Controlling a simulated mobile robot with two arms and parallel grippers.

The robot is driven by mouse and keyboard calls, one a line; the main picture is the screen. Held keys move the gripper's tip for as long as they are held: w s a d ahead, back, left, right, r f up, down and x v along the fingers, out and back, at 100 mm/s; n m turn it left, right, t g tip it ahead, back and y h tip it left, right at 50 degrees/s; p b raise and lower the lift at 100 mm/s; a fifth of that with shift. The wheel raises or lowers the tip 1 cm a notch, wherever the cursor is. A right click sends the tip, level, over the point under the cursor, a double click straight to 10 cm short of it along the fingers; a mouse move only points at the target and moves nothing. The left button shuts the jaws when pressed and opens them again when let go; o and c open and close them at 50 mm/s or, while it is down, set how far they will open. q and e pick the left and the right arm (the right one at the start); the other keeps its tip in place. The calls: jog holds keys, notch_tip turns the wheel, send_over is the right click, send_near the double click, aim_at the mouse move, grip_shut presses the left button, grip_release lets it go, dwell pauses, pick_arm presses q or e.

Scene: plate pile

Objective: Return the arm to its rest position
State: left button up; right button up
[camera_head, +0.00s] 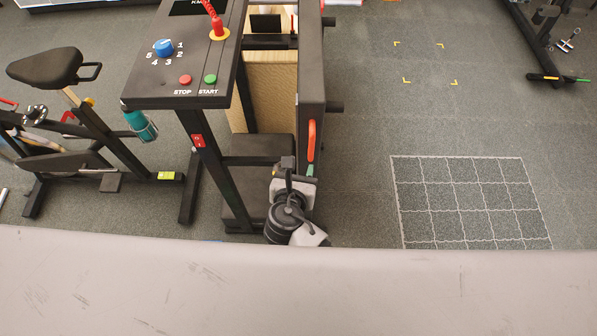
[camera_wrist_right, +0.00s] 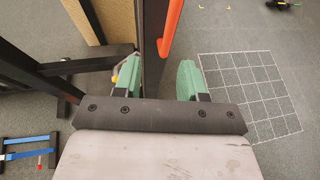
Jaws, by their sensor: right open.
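My right gripper (camera_head: 299,172) is at the lower middle of the head view, close to the dark upright panel with an orange handle (camera_head: 311,140). It looks small and partly covered by my arm's wrist (camera_head: 288,215). In the right wrist view, its two green finger pads (camera_wrist_right: 158,80) stand wide apart with nothing gripped. A dark upright edge of the panel shows in the gap between them, and the orange handle (camera_wrist_right: 171,27) is just ahead. I cannot tell if the fingers touch the panel. My left gripper is out of view.
A control stand (camera_head: 180,85) with a blue dial, red and green buttons and a red lever stands left of the panel. An exercise bike (camera_head: 75,130) is further left. The grey floor right of the panel is clear, with a white grid (camera_head: 470,200) marked on it.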

jog(key=shift+s+r, duration=0.2)
jog(key=shift+s, duration=0.3)
jog(key=s+d+f+m+g, duration=0.3)
jog(key=s+d+f+m, duration=0.1)
jog(key=f, duration=0.5)
jog(key=s+d+f+m+g+y, duration=0.1)
jog(key=s+d+f+m+g, duration=0.1)
jog(key=s+d+f+m, duration=0.45)
jog(key=s+d+f+m+g, duration=0.1)
jog(key=d+f+m+g, duration=0.15)
jog(key=f, duration=0.75)
jog(key=s+d+f+m+g, duration=0.1)
jog(key=s+d+f+m, duration=0.2)
jog(key=s+m, duration=0.3)
jog(key=s+d+f+m+g, duration=0.2)
jog(key=s+d+f+m, duration=0.2)
jog(key=s, duration=0.5)
jog(key=s+d+f+m+g+y, duration=0.1)
jog(key=s+d+f+m, duration=0.3)
jog(key=s+m, duration=0.3)
jog(key=shift+s+d+m+g, duration=0.2)
jog(key=shift+d+m+g, duration=0.25)
jog(key=shift+m, duration=0.55)
